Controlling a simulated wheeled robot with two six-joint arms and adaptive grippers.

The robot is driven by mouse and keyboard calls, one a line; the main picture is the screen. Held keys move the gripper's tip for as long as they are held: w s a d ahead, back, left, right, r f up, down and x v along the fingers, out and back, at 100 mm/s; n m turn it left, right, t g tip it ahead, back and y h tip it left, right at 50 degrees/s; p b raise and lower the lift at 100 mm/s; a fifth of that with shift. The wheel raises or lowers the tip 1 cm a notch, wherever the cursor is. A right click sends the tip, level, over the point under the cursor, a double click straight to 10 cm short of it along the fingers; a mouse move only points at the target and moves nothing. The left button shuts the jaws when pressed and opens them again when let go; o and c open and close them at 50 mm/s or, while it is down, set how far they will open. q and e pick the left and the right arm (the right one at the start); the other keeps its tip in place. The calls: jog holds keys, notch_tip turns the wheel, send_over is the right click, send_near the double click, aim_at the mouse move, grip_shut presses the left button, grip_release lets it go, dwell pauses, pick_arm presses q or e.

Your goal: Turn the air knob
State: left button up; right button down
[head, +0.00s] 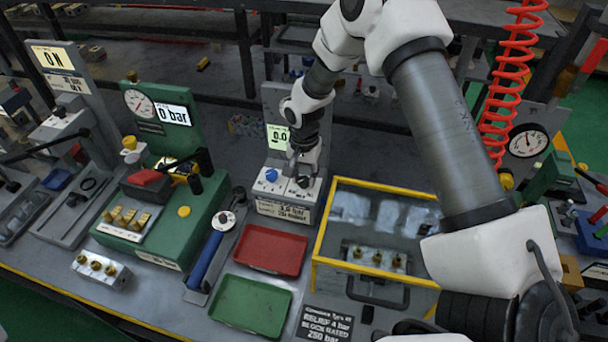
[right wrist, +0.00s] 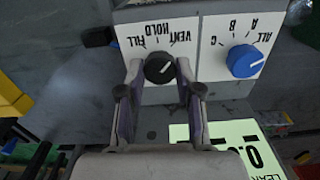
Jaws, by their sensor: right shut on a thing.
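The air knob (right wrist: 158,68) is black with a white line and sits on a white panel lettered FILL, HOLD and VENT. In the right wrist view the line appears to slant up and right, roughly toward VENT. My right gripper (right wrist: 155,72) is shut on this knob, a finger on each side. In the head view my right gripper (head: 304,166) reaches down onto the small bench unit (head: 285,210), and its fingers partly hide the knob. My left gripper is not in view.
A blue selector knob (right wrist: 245,61) marked A, B, C, ALL is beside the black one. A lit display (right wrist: 235,140) stands close behind. A yellow-framed clear cover (head: 385,190) is to the right; red (head: 270,249) and green (head: 250,306) trays lie in front.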

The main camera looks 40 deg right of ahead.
jog(key=n, duration=0.4)
jog(key=shift+p, duration=0.4)
jog(key=n, duration=0.4)
jog(key=shift+n, duration=0.4)
jog(key=n, duration=0.4)
jog(key=shift+a+n, duration=0.1)
jog(key=shift+n, duration=0.2)
jog(key=shift+f+n, duration=0.1)
jog(key=shift+n, duration=1.9)
jog(key=c, duration=0.8)
grip_release()
jog(key=shift+o, duration=0.2)
